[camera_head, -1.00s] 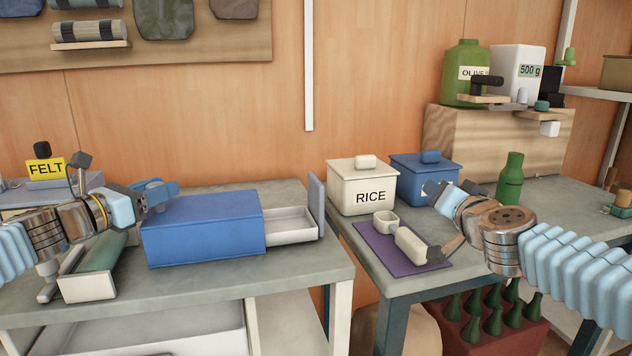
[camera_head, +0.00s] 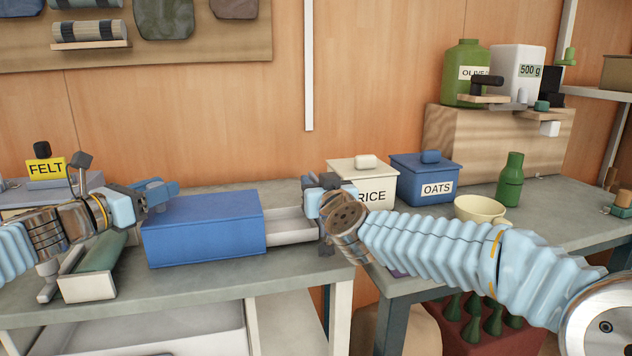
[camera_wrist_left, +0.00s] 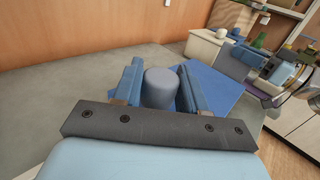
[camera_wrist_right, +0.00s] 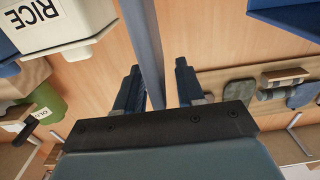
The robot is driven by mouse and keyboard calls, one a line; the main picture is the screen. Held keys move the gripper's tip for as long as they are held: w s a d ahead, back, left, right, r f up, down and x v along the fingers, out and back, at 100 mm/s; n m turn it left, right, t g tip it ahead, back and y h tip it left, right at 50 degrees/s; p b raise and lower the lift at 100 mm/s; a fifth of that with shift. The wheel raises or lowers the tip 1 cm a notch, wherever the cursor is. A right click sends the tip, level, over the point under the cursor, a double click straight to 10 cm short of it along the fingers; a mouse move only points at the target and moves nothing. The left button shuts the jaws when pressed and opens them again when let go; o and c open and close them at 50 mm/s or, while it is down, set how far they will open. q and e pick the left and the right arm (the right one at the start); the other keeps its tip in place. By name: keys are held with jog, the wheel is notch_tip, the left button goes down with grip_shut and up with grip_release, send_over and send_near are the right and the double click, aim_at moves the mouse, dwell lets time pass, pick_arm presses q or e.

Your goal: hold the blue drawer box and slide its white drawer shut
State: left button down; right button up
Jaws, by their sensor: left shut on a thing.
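The blue drawer box (camera_head: 205,232) stands on the left grey table. Its white drawer (camera_head: 288,226) sticks out of the right end. My left gripper (camera_head: 158,193) is shut on the box's round grey-blue knob (camera_wrist_left: 161,86), seen between the fingers in the left wrist view. My right gripper (camera_head: 322,190) is at the drawer's outer end and hides most of its front panel there. In the right wrist view the grey-blue front panel (camera_wrist_right: 143,45) stands between the open fingers (camera_wrist_right: 157,90), with a visible gap to the right finger.
A cream RICE box (camera_head: 376,183) and a blue OATS box (camera_head: 425,180) stand just behind and right of my right gripper. A cream bowl (camera_head: 480,208) and green bottle (camera_head: 511,178) stand on the right table. A gap separates the two tables.

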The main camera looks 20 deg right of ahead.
jog(key=shift+w, duration=0.8)
grip_shut()
